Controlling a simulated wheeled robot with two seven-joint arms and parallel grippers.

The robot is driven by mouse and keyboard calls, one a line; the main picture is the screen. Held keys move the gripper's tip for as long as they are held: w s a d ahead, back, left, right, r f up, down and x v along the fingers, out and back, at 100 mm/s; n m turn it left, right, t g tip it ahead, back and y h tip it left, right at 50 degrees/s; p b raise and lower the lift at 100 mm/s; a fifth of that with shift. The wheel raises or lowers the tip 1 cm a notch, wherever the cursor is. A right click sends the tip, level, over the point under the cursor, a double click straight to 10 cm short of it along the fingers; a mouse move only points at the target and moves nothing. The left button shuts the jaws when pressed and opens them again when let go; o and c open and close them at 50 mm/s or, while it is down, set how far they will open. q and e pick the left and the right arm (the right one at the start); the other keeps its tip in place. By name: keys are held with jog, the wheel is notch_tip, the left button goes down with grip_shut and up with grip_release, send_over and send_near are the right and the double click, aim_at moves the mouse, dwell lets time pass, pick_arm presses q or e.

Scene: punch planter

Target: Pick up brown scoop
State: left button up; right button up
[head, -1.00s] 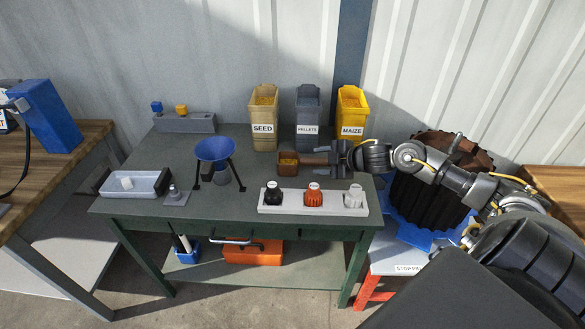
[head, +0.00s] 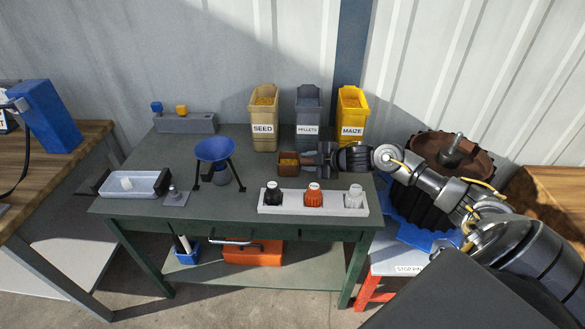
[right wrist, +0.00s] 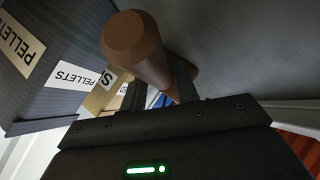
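The brown scoop (head: 288,168) sits on the green table, its square bowl holding some yellowish stuff and its handle pointing right. In the right wrist view the rounded handle (right wrist: 137,40) passes between my dark fingers. My right gripper (head: 318,156) reaches in from the right above the table. It is shut on the handle, which it mostly hides in the head view; it also shows in the right wrist view (right wrist: 160,88). The scoop still appears to be on the tabletop. My left gripper is not in view.
Seed (head: 263,128), pellets (head: 307,130) and maize (head: 351,122) bins stand behind the scoop. A white rack (head: 333,209) with three knobs lies in front. A blue funnel (head: 214,149) on legs stands to the left. A brown ribbed planter (head: 405,205) is at the right.

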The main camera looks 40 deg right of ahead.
aim_at(309, 162)
grip_shut()
jog(key=shift+r, duration=0.1)
jog(key=shift+r, duration=0.55)
notch_tip(309, 162, up, 3)
jog(key=shift+s+f, duration=0.1)
jog(key=shift+f, duration=0.1)
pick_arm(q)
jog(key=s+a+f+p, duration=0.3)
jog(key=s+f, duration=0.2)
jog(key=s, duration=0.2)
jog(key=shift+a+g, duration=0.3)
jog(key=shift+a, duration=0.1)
pick_arm(e)
jog(key=s+a+r, duration=0.9)
jog(key=s, duration=0.1)
jog(key=shift+a, duration=0.15)
